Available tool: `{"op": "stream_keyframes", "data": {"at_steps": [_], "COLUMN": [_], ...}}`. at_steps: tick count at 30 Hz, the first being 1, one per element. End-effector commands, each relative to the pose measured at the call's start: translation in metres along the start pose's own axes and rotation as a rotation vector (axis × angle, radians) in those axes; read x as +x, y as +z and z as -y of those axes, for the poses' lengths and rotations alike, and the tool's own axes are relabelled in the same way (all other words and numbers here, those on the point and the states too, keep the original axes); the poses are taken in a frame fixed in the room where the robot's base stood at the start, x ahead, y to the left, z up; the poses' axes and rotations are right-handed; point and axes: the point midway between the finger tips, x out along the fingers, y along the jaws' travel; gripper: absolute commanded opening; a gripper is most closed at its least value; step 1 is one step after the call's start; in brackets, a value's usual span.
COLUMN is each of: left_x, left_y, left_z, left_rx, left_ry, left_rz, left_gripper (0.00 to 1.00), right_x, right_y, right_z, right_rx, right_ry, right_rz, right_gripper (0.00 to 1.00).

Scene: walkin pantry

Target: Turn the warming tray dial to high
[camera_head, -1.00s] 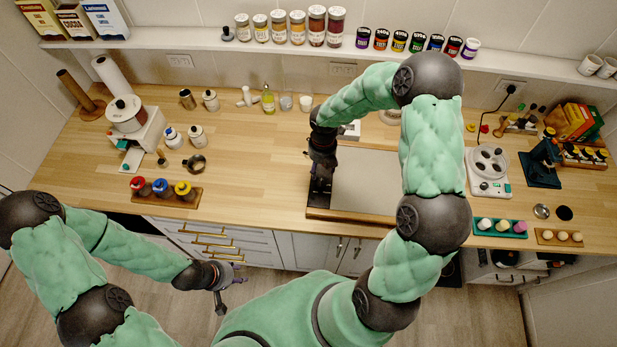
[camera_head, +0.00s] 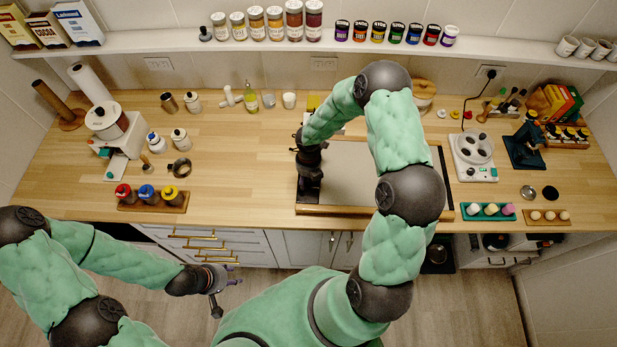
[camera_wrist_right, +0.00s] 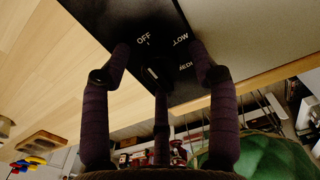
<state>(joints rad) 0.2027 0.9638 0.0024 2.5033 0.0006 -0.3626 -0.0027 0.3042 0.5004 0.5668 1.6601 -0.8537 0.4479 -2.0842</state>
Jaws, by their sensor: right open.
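The warming tray (camera_head: 385,180), a wide grey plate with wooden edges, lies on the counter in the head view. My right gripper (camera_head: 308,188) is over its left end and hides the dial there. In the right wrist view, a black panel (camera_wrist_right: 130,25) shows the labels OFF, LOW and part of MEDIUM. The dark dial (camera_wrist_right: 154,73) with a pale mark lies between the spread fingers of my right gripper (camera_wrist_right: 158,80), which is open. I cannot tell whether the fingers touch it. HIGH is not visible. My left gripper (camera_head: 226,281) hangs empty before the drawers, fingers spread.
A white device with round wells (camera_head: 474,150) and a green tray of small pots (camera_head: 488,211) stand right of the warming tray. A wooden holder with coloured-lid bottles (camera_head: 153,200) is to the left. Bare counter (camera_head: 240,170) lies between that holder and the tray.

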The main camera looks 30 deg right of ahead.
Motion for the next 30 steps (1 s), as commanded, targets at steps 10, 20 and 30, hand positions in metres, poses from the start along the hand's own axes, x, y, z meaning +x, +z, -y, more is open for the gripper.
{"op": "stream_keyframes", "data": {"at_steps": [10,20,30], "left_x": [0.000,0.003,0.018], "left_y": [0.000,0.000,-0.001], "left_z": [0.000,0.001,0.006], "left_rx": [0.000,0.000,0.000], "left_ry": [0.000,0.000,0.000], "left_rz": [0.000,0.000,0.000], "left_gripper": [0.40,0.40,0.40], "right_x": [0.000,0.000,0.001], "right_y": [0.000,0.000,0.002], "right_z": [0.000,0.000,0.000], "right_rx": [0.001,0.043,0.271], "right_ry": [0.000,0.000,0.001], "right_rz": [0.000,0.001,0.003], "right_gripper": [0.03,0.03,0.03]}}
